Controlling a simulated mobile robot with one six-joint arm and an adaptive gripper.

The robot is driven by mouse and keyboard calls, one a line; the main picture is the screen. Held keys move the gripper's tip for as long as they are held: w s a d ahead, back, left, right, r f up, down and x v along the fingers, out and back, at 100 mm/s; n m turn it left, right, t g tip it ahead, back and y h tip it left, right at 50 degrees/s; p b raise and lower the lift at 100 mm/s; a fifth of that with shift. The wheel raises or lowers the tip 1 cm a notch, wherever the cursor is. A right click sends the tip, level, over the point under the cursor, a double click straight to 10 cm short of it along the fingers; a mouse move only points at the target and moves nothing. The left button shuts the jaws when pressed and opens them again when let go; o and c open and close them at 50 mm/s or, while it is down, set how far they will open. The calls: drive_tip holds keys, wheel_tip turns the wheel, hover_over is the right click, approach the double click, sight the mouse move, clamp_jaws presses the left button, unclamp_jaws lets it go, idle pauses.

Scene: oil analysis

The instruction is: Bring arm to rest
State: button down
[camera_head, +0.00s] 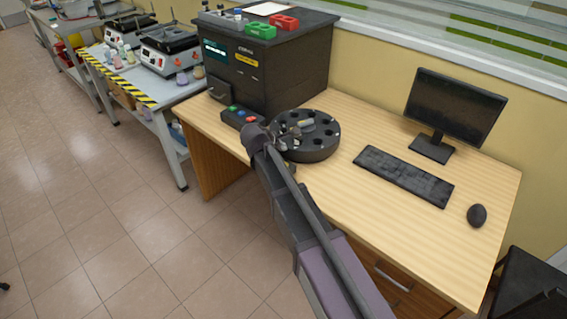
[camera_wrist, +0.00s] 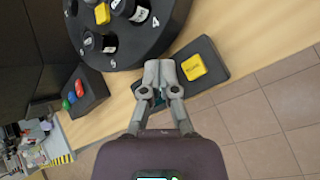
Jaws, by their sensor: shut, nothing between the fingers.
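My arm reaches from the bottom of the head view up over the wooden desk (camera_head: 345,195), its wrist end beside the black round carousel (camera_head: 310,150). My gripper (camera_wrist: 160,66) is shut and empty in the wrist view, its fingertips together near the carousel's edge (camera_wrist: 165,30). A dark pad with a yellow button (camera_wrist: 194,68) lies just right of the fingertips in that view; I cannot tell whether they touch it. The carousel has numbered slots, and several hold dark vials (camera_wrist: 98,42). In the head view my wrist hides part of the carousel's near left side.
A black analyser (camera_head: 275,75) stands behind the carousel, with a button box (camera_head: 243,117) in front. A monitor (camera_head: 455,105), keyboard (camera_head: 403,176) and mouse (camera_head: 477,215) are on the right. Open tiled floor (camera_head: 130,220) lies left of the desk.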

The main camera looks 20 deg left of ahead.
drive_tip(key=shift+d, duration=0.1)
idle(0.6)
drive_tip(key=s+d+r+m+g+p, duration=0.1)
drive_tip(key=s+d+m+g+p, duration=0.15)
drive_tip(key=d+m, duration=0.7)
drive_tip(key=s+d+m+g+p, duration=0.1)
drive_tip(key=d+m+g+p, duration=0.15)
drive_tip(key=d, duration=1.45)
drive_tip(key=s+d+r+m+g+y+p, duration=0.1)
drive_tip(key=s+d+m+g+p, duration=0.1)
drive_tip(key=s+d+m, duration=0.3)
drive_tip(key=s+d+r+m+g+y+p, duration=0.1)
drive_tip(key=s+d+m, duration=0.5)
drive_tip(key=d, duration=0.6)
drive_tip(key=shift+s+d+r+m+g+y+p, duration=0.35)
drive_tip(key=shift+s+r+p, duration=0.3)
drive_tip(key=shift+s+p, duration=0.35)
drive_tip(key=shift+a, duration=0.15)
